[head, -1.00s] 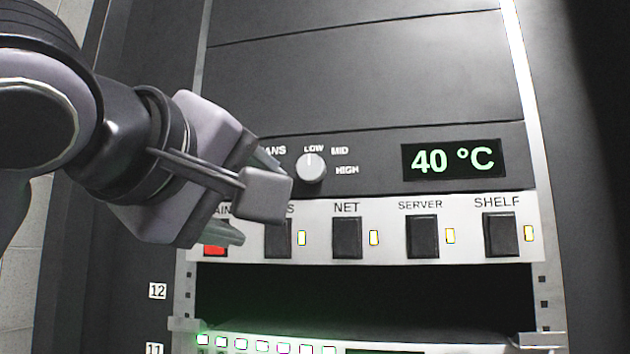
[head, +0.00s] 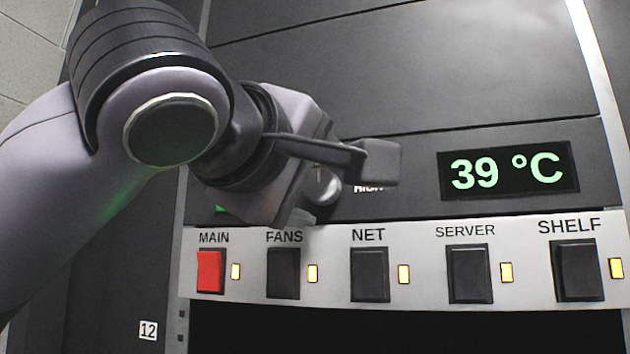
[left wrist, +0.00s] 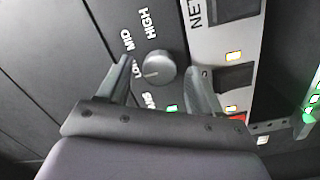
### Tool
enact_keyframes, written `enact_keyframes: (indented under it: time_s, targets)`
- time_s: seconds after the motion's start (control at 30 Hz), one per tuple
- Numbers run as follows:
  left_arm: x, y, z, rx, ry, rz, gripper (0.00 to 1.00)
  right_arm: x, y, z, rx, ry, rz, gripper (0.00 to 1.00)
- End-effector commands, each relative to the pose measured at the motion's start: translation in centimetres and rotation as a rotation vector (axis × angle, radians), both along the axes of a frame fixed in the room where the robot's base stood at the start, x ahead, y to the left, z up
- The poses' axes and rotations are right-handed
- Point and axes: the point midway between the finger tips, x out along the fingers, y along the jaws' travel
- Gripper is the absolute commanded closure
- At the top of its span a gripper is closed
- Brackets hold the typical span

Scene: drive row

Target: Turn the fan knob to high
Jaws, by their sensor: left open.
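The round grey fan knob (head: 322,187) is on the dark panel, partly hidden by my left gripper in the head view. In the left wrist view the knob (left wrist: 160,66) shows whole, and its pale pointer mark points toward LOW. The MID and HIGH labels stand farther up there. My left gripper (left wrist: 157,74) is open, with one finger on each side of the knob; contact cannot be told. In the head view the left gripper (head: 315,183) covers LOW, MID and part of HIGH. My right gripper is not in view.
A display (head: 508,171) reads 39 °C. Below is a pale switch strip with a red MAIN switch (head: 210,271) and black FANS (head: 284,273), NET (head: 370,274), SERVER (head: 470,273) and SHELF (head: 579,270) switches. Small yellow lights are beside them. A dark opening lies below.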

Motion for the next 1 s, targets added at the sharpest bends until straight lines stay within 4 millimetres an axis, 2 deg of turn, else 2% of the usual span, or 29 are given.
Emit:
enact_keyframes:
  time_s: [0.1, 0.37, 0.53, 1.0]
  targets:
    - [0.66, -0.26, 0.06, 0.000, 0.000, 0.000, 0.35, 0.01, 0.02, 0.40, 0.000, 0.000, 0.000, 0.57]
    - [0.77, -0.31, -0.07, 0.000, -0.001, 0.000, 0.35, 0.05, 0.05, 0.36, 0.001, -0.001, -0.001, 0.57]
    - [0.76, -0.30, -0.06, 0.000, 0.000, 0.000, 0.90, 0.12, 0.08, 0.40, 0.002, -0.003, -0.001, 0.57]
    - [0.77, -0.37, -0.33, 0.082, -0.024, -0.003, 0.91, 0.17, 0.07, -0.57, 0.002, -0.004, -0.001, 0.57]
